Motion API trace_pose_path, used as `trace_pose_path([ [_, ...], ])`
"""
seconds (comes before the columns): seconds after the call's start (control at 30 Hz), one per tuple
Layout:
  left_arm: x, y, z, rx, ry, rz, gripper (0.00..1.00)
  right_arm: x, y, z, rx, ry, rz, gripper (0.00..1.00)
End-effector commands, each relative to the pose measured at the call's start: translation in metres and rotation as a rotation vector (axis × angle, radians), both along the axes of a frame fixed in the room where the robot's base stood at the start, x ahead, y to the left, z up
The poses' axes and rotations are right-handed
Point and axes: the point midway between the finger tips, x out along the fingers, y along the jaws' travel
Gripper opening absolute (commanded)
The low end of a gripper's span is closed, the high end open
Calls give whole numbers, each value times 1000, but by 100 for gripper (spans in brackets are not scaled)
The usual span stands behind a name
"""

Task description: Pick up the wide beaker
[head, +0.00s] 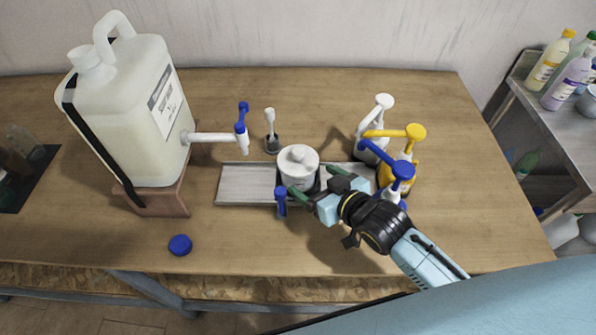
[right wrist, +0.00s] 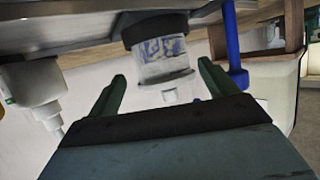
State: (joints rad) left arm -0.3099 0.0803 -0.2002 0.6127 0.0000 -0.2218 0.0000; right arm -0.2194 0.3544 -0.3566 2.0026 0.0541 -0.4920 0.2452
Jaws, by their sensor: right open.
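A wide, squat white vessel with a knobbed lid (head: 298,160), which I take for the wide beaker, stands upright on the metal tray in the head view. In the right wrist view the vessel (right wrist: 163,58) appears upside down, with a blue-and-white patterned side and a dark ring at its base. My right gripper (head: 316,184) is open and empty, at the vessel's near right side. Its two green fingers point toward the vessel, which shows between and beyond them in the wrist view. I cannot tell whether they touch it. My left gripper is not in view.
A blue upright piece (head: 281,203) stands close by the left finger. Pump bottles with white, yellow (head: 412,135) and blue (head: 400,172) heads crowd the right side. A large jug (head: 135,115) with a tap stands left. A blue cap (head: 180,245) lies in front.

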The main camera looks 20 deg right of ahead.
Motion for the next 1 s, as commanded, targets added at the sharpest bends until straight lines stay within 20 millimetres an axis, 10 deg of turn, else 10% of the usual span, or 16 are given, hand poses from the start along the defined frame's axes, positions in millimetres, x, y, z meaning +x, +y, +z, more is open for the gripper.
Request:
trace_pose_path([
  [0.17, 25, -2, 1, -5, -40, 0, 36, 18, 8, -7, 1, -1, 0, 85],
  [0.67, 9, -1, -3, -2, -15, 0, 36, 44, 20, -19, 0, 0, 1, 85],
  [1.0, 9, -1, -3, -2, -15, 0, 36, 44, 19, -19, -1, 1, 1, 44],
])
